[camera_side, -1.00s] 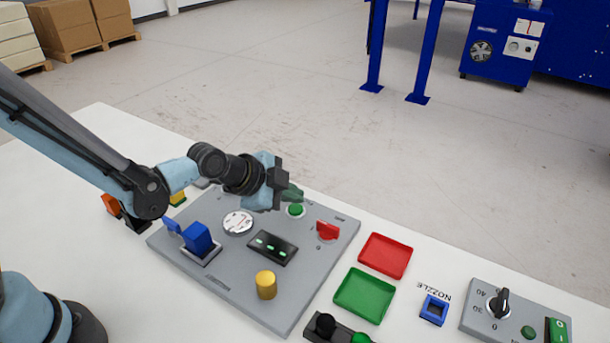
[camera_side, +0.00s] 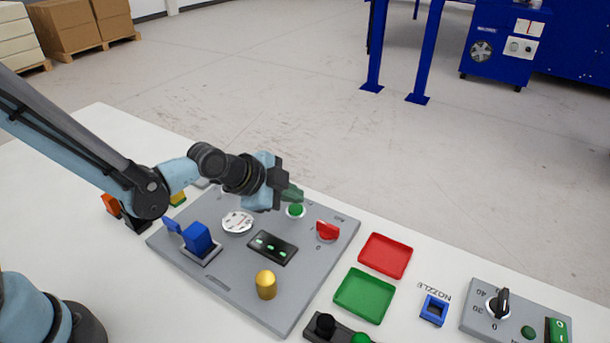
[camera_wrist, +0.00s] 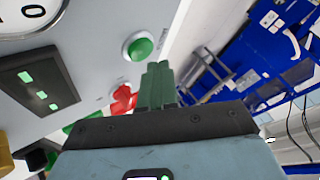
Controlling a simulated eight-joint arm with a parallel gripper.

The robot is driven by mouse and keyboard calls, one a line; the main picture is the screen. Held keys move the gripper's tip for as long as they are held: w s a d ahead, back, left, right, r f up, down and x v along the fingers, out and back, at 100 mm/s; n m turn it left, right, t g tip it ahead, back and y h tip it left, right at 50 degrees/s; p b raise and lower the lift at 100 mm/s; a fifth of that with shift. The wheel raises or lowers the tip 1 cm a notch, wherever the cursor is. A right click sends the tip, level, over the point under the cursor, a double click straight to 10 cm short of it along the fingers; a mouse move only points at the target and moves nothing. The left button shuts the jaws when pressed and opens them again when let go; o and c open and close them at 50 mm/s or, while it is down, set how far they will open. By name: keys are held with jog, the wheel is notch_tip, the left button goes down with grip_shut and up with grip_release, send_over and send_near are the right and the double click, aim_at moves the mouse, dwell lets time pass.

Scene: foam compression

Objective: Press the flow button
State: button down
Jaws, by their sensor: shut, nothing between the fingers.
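A green round button (camera_side: 295,210) in a white ring sits near the far edge of the grey panel (camera_side: 225,285). It also shows in the wrist view (camera_wrist: 140,48), just above and left of my fingertips. My gripper (camera_side: 293,193) is shut and empty, with its green fingers together beside and slightly above the green button in the side view. A gap shows between the fingers and the button in the wrist view. I cannot read a flow label on any part.
The panel also carries a red knob (camera_side: 327,230), a black display with green lights (camera_side: 272,247), a gauge (camera_side: 237,222), a blue block (camera_side: 198,238) and a yellow cylinder (camera_side: 266,284). Red (camera_side: 385,256) and green (camera_side: 364,296) trays lie to the right.

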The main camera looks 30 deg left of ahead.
aim_at(291, 210)
jog(key=shift+f, duration=0.2)
dwell(0.5)
jog(key=shift+f, duration=0.25)
jog(key=shift+f, duration=0.4)
dwell(0.6)
jog(key=shift+r, duration=0.15)
dwell(0.3)
jog(key=shift+r, duration=0.7)
jog(key=shift+r, duration=2.5)
jog(key=shift+a, duration=0.1)
